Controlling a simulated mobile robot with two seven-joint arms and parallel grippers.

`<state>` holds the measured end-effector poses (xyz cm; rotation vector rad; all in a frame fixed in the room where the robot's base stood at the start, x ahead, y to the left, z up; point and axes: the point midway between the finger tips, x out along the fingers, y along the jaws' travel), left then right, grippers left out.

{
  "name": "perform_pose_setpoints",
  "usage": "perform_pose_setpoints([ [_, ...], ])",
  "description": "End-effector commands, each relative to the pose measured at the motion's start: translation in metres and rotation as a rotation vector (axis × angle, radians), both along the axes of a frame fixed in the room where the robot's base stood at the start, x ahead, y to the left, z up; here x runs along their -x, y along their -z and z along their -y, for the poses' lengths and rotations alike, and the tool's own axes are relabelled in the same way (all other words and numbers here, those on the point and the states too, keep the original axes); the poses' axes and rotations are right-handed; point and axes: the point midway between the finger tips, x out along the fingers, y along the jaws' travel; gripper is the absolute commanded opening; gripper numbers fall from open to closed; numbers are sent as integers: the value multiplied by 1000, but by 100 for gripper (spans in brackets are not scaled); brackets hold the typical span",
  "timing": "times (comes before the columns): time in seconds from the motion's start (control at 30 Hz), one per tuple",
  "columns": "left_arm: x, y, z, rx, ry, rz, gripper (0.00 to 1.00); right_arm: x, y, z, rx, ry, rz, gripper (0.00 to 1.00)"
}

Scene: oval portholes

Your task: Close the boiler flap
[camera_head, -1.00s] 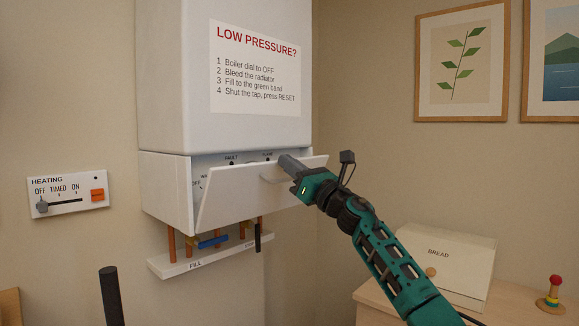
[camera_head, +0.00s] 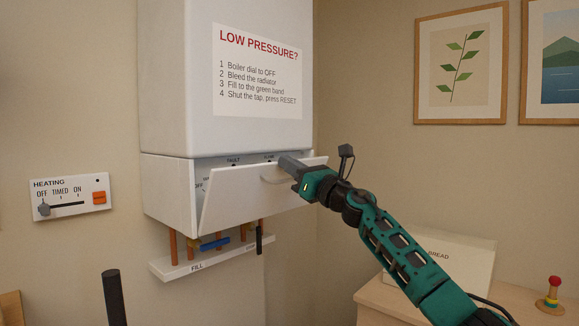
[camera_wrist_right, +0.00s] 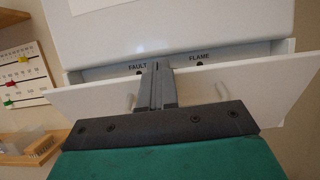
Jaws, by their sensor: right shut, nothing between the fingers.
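The white boiler (camera_head: 225,135) hangs on the wall in the head view. Its flap (camera_head: 245,200) is tilted outward at the top, part open, with the control panel showing through the gap above it. In the right wrist view the flap (camera_wrist_right: 235,95) stands below the panel labels FAULT and FLAME. My right gripper (camera_head: 282,161) is shut and empty at the flap's upper edge, above its handle (camera_head: 272,179). In the right wrist view the shut fingers (camera_wrist_right: 158,75) overlap the flap's top edge; I cannot tell whether they touch it. My left gripper is not in view.
Pipes and a white FILL shelf (camera_head: 205,263) with a blue lever (camera_head: 214,243) are below the boiler. A HEATING control (camera_head: 69,198) is on the left wall. A bread box (camera_head: 470,265) and a stacked toy (camera_head: 551,295) stand on the right cabinet.

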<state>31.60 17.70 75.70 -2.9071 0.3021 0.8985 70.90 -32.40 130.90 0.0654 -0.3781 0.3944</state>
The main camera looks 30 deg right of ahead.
Motion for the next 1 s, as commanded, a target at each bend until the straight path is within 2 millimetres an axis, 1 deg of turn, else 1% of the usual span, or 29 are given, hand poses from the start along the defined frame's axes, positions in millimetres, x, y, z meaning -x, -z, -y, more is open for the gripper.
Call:
perform_pose_setpoints([
  [1.0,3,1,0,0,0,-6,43,-3,-3,8,28,1,-67,0],
])
